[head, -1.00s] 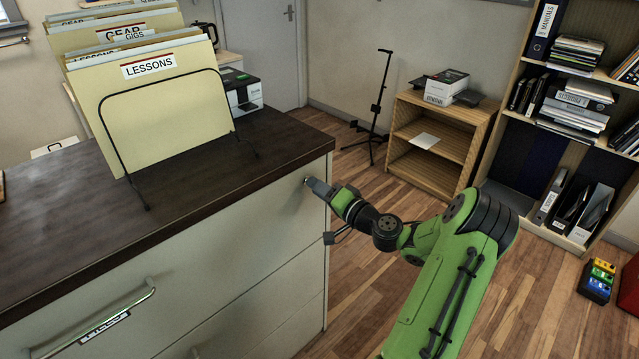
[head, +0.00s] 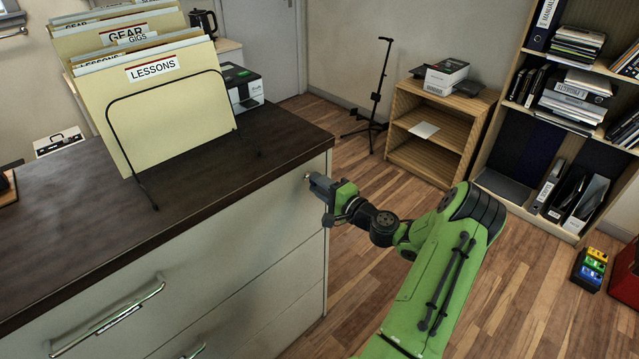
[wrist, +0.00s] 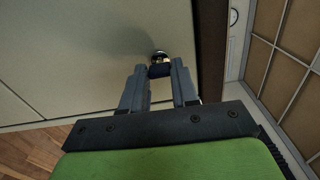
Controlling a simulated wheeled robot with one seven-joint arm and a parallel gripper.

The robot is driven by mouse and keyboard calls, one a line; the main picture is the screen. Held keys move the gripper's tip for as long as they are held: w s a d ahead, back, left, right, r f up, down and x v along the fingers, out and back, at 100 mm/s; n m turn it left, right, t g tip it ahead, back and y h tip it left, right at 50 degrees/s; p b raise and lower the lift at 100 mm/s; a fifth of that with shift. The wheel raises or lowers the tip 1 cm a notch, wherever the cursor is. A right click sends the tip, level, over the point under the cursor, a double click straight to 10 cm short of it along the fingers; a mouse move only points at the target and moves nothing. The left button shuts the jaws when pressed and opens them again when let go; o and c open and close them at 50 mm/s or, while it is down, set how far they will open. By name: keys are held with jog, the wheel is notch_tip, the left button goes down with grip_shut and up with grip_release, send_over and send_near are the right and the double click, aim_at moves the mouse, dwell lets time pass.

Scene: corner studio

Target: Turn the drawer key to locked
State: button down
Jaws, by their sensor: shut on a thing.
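The drawer key (wrist: 160,70) has a dark head and sits in a round metal lock (wrist: 159,56) on the upper drawer front of the white cabinet (head: 250,235). My gripper (wrist: 160,72) is shut on the key's head, with one finger on each side of it. In the head view my gripper (head: 312,180) reaches the cabinet front near its top right corner, and its fingers hide most of the key. The key's exact angle is hard to read.
The dark cabinet top (head: 60,235) holds a wire file rack (head: 183,88) with folders. A drawer handle (head: 110,320) juts out at lower left. A low wooden shelf (head: 440,150) and a music stand (head: 377,95) stand behind.

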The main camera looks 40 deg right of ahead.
dwell(0.3)
jog(key=c, duration=0.9)
grip_release()
jog(key=shift+o, duration=0.2)
jog(key=s, duration=1.5)
jog(key=shift+s+d, duration=0.2)
jog(key=shift+s, duration=0.2)
